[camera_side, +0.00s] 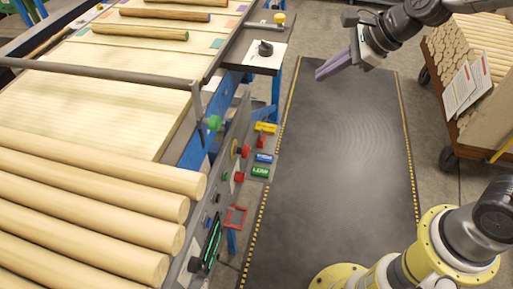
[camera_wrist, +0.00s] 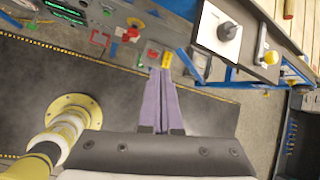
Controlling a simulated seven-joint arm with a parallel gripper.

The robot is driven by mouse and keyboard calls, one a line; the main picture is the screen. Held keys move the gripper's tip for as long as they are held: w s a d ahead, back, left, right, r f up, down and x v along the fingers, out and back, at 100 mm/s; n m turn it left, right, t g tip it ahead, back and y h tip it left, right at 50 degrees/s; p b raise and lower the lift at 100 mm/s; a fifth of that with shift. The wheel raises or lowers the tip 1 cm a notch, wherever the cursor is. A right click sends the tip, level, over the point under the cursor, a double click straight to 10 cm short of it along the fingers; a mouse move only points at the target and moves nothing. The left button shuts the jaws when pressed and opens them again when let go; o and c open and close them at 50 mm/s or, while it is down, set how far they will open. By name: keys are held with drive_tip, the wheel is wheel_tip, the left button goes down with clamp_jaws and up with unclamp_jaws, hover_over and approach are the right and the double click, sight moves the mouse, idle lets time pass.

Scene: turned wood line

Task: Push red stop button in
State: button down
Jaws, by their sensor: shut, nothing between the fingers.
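A red mushroom button with a yellow ring (camera_side: 243,151) stands out from the side panel of the wood line in the side view. A second red button (camera_side: 238,177) sits just below it on the same panel, and I cannot read which is labelled stop. The wrist view shows a red button (camera_wrist: 132,33) with yellow beside it, left of and beyond my fingertips. My gripper (camera_side: 319,74) is shut and empty, with long purple fingers together. It is up and to the right of the buttons over the dark mat, apart from them. In the wrist view my fingertips (camera_wrist: 163,72) point toward the panel.
A black knob (camera_side: 265,48) stands on a white plate farther back. Logs (camera_side: 90,205) lie on the line at left. A log cart (camera_side: 470,75) stands at right.

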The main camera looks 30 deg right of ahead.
sight(242, 151)
drive_tip(key=w+a+f+m+g, duration=0.1)
drive_tip(key=w+a+f, duration=0.1)
drive_tip(key=f, duration=0.7)
drive_tip(key=w+a+f+m+g, duration=0.1)
drive_tip(key=a+f, duration=0.3)
drive_tip(key=f, duration=0.5)
drive_tip(key=shift+w+f+m+g, duration=0.2)
drive_tip(key=shift+w+m+g, duration=0.15)
drive_tip(key=shift+m+g, duration=0.35)
drive_tip(key=w+a+f, duration=0.5)
drive_tip(key=f, duration=0.4)
drive_tip(key=shift+w+a, duration=0.2)
drive_tip(key=shift+f, duration=0.1)
